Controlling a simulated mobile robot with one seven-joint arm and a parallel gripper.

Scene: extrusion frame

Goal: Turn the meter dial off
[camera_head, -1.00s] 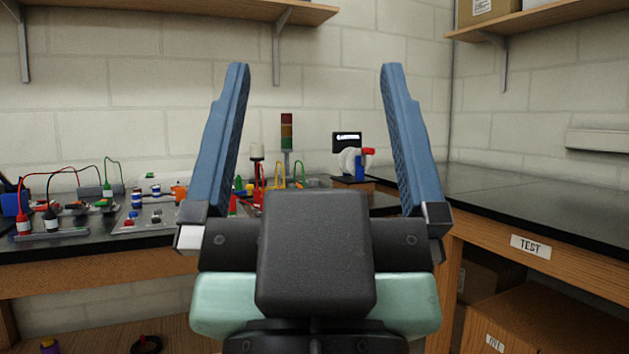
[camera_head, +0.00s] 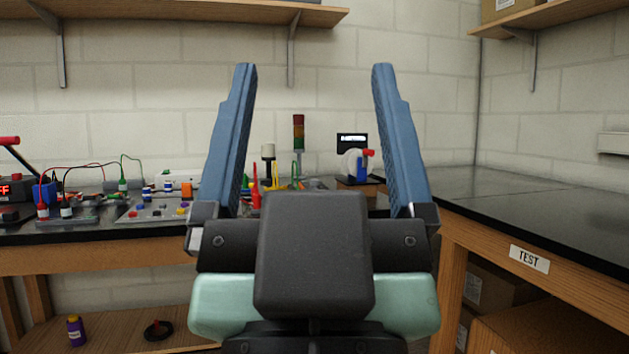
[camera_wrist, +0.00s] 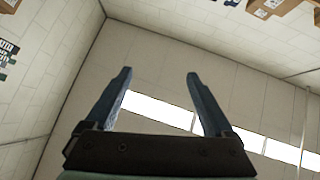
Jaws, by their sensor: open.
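My gripper (camera_head: 314,68) stands raised in the middle of the head view, its two blue fingers apart with nothing between them. It is well in front of the bench and touches nothing. In the wrist view my gripper (camera_wrist: 159,74) points up towards the ceiling and its bright light panels. I cannot make out a meter dial for certain. A dark device with a red lit display (camera_head: 5,189) is cut off at the far left edge of the head view; no dial shows on it.
The black-topped bench (camera_head: 100,236) holds test boards with coloured plugs and wires, a stack light (camera_head: 298,132) and a small device with a red handle (camera_head: 357,163). The right bench top (camera_head: 520,200) is clear. Shelves hang above. A purple bottle (camera_head: 75,330) stands on the low shelf.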

